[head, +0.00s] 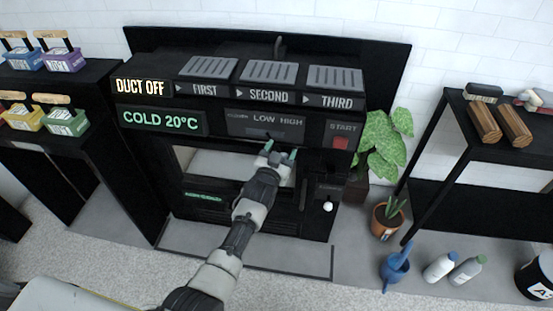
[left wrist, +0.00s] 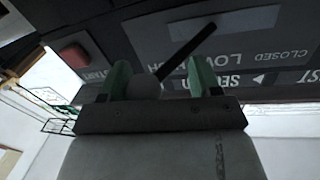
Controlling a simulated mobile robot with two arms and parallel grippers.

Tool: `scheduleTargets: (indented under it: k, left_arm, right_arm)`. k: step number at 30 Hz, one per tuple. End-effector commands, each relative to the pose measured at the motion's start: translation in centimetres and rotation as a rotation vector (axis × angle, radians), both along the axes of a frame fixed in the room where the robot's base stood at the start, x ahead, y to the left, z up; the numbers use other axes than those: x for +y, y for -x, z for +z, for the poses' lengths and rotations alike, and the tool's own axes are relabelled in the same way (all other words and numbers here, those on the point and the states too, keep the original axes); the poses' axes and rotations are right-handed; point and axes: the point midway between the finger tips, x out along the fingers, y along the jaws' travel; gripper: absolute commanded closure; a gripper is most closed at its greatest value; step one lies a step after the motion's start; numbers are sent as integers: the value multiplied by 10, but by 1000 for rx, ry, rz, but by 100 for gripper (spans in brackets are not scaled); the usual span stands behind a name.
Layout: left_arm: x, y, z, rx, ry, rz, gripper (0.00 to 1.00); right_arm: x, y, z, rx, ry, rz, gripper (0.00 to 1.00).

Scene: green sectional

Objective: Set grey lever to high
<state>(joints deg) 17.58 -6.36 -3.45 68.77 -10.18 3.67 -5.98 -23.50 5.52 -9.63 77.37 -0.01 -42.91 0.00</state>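The grey lever (left wrist: 185,50) shows in the left wrist view as a dark rod with a pale round knob (left wrist: 143,87). It sticks out of a light slot plate in the panel (head: 235,122) marked CLOSED, LOW and HIGH. My left gripper (head: 281,154) is at the panel, below the HIGH label, and hides the lever in the head view. In the left wrist view its green fingers (left wrist: 160,80) are apart, with the knob between them, nearer the left finger. Contact is unclear. Which mark the lever stands at is not clear. My right gripper is not in view.
A red START button (head: 340,143) is right of the lever panel. Another lever with a white knob (head: 328,207) is lower right. Displays read DUCT OFF (head: 140,87) and COLD 20°C (head: 161,121). Potted plants, a blue watering can (head: 395,268) and bottles stand at the right.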

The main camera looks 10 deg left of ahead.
Motion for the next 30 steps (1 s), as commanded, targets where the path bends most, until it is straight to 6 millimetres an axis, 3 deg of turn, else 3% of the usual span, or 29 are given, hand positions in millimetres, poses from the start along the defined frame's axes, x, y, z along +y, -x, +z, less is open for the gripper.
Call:
scheduleTargets:
  k: [15,21,30]
  left_arm:
    - [9,92,-1,2,0,-1,42]
    - [11,105,0,-1,0,-1,42]
    - [11,106,-1,-1,-1,-1,42]
  right_arm:
    - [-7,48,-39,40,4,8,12]
    - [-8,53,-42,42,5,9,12]
    - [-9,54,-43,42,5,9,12]
